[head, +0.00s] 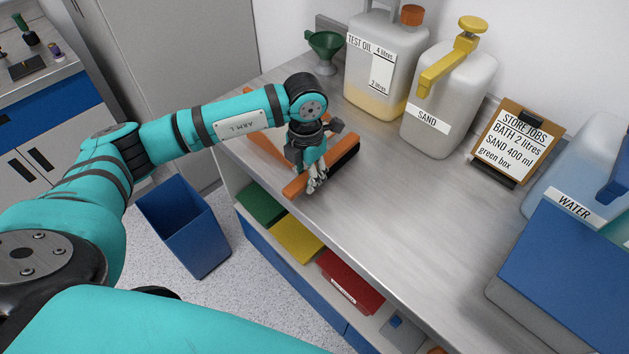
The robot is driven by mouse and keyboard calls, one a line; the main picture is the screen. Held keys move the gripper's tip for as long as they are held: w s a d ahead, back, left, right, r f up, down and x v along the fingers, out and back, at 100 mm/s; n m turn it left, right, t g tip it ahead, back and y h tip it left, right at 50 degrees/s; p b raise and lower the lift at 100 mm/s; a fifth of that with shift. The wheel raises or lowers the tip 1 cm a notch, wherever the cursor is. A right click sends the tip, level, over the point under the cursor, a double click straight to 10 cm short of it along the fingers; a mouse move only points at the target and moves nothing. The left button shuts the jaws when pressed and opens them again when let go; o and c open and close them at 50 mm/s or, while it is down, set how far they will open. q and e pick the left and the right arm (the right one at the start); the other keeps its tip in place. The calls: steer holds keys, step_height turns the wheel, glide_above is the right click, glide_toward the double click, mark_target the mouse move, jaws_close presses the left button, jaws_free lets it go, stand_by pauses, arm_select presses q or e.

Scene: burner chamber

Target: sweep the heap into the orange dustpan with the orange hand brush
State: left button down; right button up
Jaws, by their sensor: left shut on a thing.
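The orange hand brush (297,187) is at the left end of the metal worktop, with its handle toward the front edge and dark bristles toward the back right. My left gripper (316,182) reaches down from above and is shut on the brush. I cannot tell whether the bristles touch the worktop. Another orange piece, which looks like the orange dustpan (262,140), shows to the left behind my wrist, mostly hidden. I see no heap; it may be hidden by the gripper and brush. My right gripper is not in view.
A green funnel (325,45), a test oil canister (384,65), a sand canister (446,100) and a job clipboard (508,145) stand along the back. A blue box (570,265) is at right. The worktop's middle is clear. A blue bin (185,225) stands on the floor.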

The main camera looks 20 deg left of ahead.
arm_select(q)
steer(key=shift+w+a+b, duration=0.3)
steer(key=shift+a+b, duration=0.05)
steer(key=shift+a, duration=0.55)
steer(key=shift+w+a+b, duration=0.25)
steer(key=shift+a+b, duration=0.05)
steer(key=shift+a, duration=0.55)
steer(key=shift+r+p, duration=1.3)
steer(key=shift+r, duration=1.05)
steer(key=shift+d, duration=0.1)
